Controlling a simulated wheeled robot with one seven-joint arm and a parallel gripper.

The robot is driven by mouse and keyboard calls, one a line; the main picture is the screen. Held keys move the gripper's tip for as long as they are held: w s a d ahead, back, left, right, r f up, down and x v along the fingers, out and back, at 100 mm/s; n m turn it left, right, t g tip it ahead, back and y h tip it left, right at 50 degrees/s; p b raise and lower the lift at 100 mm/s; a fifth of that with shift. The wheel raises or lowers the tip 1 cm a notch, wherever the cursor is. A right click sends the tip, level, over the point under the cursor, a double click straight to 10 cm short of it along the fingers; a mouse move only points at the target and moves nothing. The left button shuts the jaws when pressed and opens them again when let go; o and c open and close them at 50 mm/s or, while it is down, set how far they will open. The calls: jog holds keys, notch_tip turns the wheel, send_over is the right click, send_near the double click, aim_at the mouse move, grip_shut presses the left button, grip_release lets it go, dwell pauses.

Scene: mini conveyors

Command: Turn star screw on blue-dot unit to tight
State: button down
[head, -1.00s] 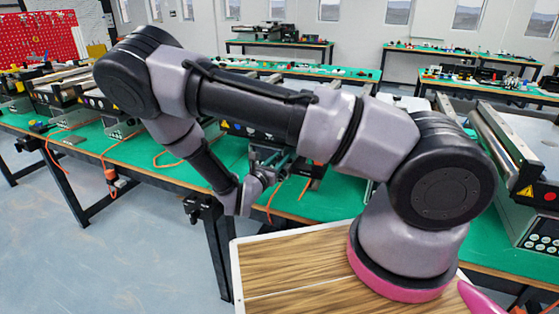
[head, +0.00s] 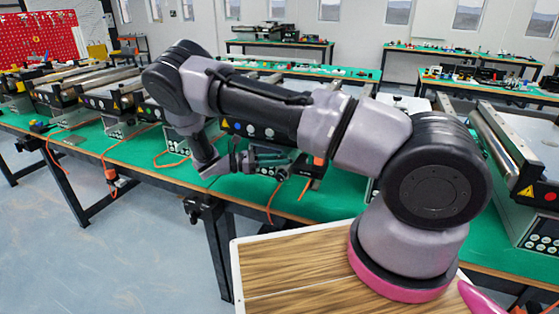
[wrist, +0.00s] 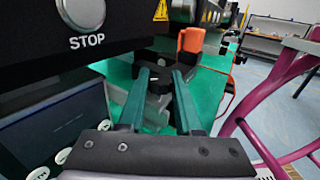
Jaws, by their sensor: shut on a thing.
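My gripper (head: 288,160) is stretched to the right, low in front of a conveyor unit with a blue dot (head: 238,125) on its front. In the wrist view my gripper (wrist: 160,75) shows two teal fingers close together, with a small black part (wrist: 157,80) between their tips. I cannot tell whether this part is loose or belongs to the black block beyond. The black block (head: 306,166) stands on the green bench, with an orange piece (head: 320,162) on it. The orange piece also shows in the wrist view (wrist: 190,42). I cannot make out a star screw.
A dark unit face with a large STOP button (wrist: 82,12) is close at the upper left of the wrist view. An orange cable (head: 272,205) hangs over the edge of the green bench (head: 240,187). More conveyor units stand to the left and right.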

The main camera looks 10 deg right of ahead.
jog(key=m+g+y, duration=0.1)
jog(key=m+g, duration=0.1)
jog(key=g, duration=0.2)
jog(key=m+g+y, duration=0.2)
jog(key=m+g, duration=0.1)
jog(key=g, duration=0.1)
jog(key=shift+m, duration=0.3)
jog(key=c, duration=0.6)
grip_release()
